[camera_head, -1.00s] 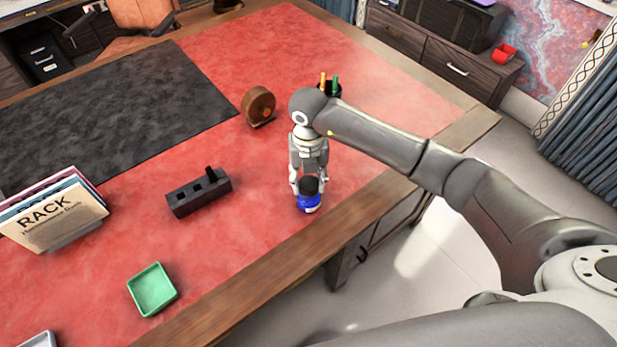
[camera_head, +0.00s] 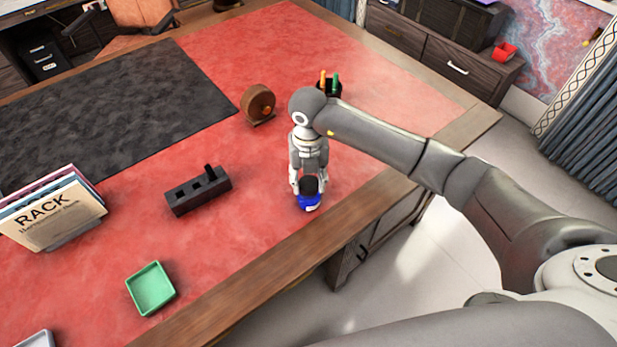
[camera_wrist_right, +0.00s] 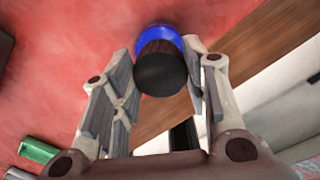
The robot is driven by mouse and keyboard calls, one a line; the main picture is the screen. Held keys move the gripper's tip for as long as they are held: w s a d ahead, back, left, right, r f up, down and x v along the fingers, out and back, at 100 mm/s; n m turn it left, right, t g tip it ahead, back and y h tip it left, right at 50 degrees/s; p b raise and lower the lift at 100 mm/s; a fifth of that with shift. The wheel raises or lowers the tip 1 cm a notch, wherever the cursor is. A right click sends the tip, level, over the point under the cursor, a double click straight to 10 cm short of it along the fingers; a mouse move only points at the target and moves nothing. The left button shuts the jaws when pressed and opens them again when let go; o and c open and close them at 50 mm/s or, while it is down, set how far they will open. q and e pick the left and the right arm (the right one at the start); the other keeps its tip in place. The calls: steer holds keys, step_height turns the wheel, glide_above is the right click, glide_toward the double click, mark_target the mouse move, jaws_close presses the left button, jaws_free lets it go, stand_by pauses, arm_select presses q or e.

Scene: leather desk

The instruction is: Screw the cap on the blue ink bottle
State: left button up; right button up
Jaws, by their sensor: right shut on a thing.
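The blue ink bottle (camera_head: 308,203) stands on the red leather near the desk's front edge. A dark cap (camera_head: 309,186) sits at its top, between the fingers of my right gripper (camera_head: 309,190), which reaches down from above. In the right wrist view the round black cap (camera_wrist_right: 161,74) covers much of the blue bottle (camera_wrist_right: 157,36), with a finger on each side. My right gripper is shut on the cap. Whether the cap is seated or turned on the thread cannot be told. My left gripper is not in view.
A dark block with slots (camera_head: 198,191) lies to the left of the bottle. A green tray (camera_head: 151,288) is at the front left. A round wooden object (camera_head: 258,104) and a pen cup (camera_head: 330,88) stand farther back. The red leather around the bottle is clear.

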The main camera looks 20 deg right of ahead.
steer(key=shift+f+b, duration=0.4)
stand_by(0.8)
steer(key=o, duration=0.8)
